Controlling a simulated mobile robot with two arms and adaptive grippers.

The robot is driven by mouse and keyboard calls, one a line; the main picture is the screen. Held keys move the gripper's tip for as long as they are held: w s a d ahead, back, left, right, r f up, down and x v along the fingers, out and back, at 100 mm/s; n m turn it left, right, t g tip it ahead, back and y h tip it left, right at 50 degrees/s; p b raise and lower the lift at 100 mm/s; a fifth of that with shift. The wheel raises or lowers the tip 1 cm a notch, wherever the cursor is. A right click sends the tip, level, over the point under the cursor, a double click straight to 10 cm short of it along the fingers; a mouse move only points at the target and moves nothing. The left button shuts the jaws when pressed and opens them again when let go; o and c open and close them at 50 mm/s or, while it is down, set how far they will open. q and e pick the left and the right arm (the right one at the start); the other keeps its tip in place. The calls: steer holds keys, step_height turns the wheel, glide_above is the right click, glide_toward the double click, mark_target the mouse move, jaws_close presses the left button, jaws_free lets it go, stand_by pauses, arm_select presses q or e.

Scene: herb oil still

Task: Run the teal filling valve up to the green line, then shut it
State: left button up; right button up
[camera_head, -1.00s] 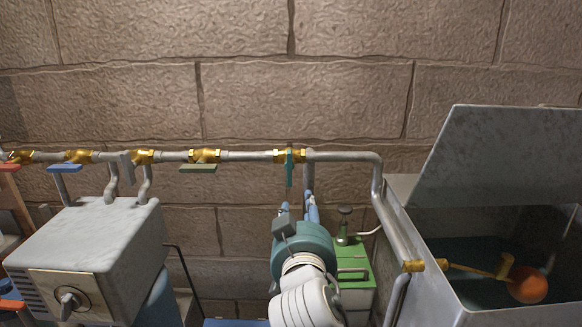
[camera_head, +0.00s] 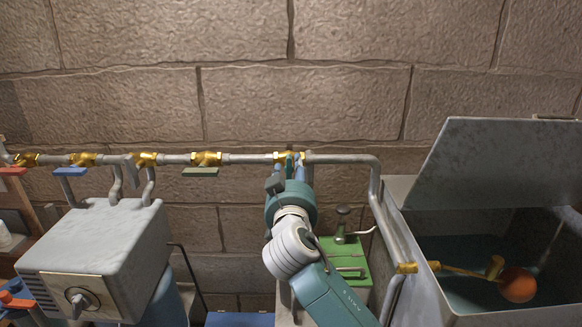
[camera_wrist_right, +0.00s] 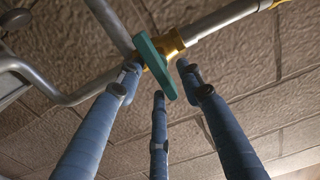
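The teal valve handle (camera_wrist_right: 155,68) hangs across the pipe from its brass body (camera_wrist_right: 174,44) in the right wrist view. In the head view the teal handle (camera_head: 290,158) is mostly hidden behind my right gripper (camera_head: 291,172). In the right wrist view the blue fingers of my right gripper (camera_wrist_right: 158,80) are apart, with the handle between and just beyond their tips. I cannot tell whether any finger touches it. The open metal tank (camera_head: 430,294) at the right holds dark water and an orange float (camera_head: 517,284) on a brass arm. No green line is visible. My left gripper is out of view.
The wall pipe (camera_head: 340,158) also carries valves with an olive-green handle (camera_head: 200,172), a blue handle (camera_head: 70,171) and a red handle (camera_head: 12,171). A grey box with a knob (camera_head: 95,250) stands at the left. A green device (camera_head: 345,262) stands behind my right arm.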

jaws_close()
